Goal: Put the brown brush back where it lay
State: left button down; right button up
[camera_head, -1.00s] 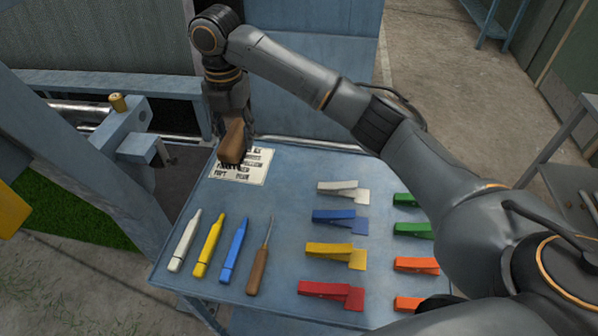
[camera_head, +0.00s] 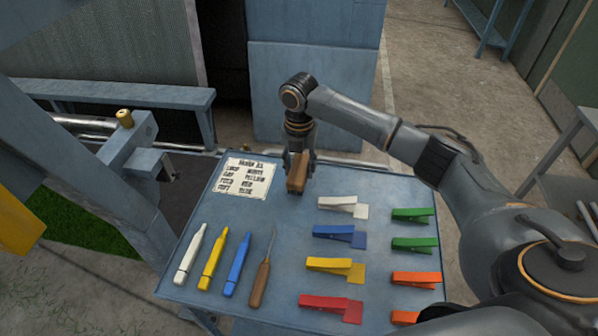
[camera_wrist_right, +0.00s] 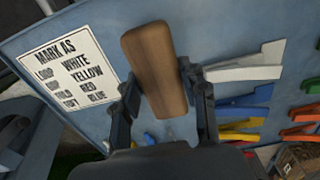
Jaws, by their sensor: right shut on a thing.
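The brown brush (camera_head: 298,172) is a wooden block held in my right gripper (camera_head: 299,165) near the back edge of the blue table (camera_head: 290,215). In the right wrist view, its brown wooden top (camera_wrist_right: 154,68) sits between the two dark fingers of the right gripper (camera_wrist_right: 165,95), which are shut on it. Its underside is hidden, and I cannot tell whether it touches the table. The printed card (camera_head: 243,177) lies to its left, and the white clip (camera_head: 342,206) lies to its front right. My left gripper is not in view.
White, yellow and blue markers (camera_head: 238,263) and a wooden-handled awl (camera_head: 262,270) lie at the table's front left. Blue, yellow and red clips (camera_head: 330,305) stand in a column, with green and orange clips (camera_head: 413,214) to the right. Bare table lies around the brush.

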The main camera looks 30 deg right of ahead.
aim_at(299, 166)
notch_tip(299, 166, down, 2)
jog(key=shift+f+p, duration=0.15)
jog(key=shift+p, duration=0.3)
jog(key=shift+f, duration=0.3)
jog(key=o, duration=1.1)
jog(key=shift+c, duration=0.2)
notch_tip(299, 166, up, 12)
jog(key=b, duration=0.2)
jog(key=shift+w+b, duration=0.1)
jog(key=shift+b, duration=0.3)
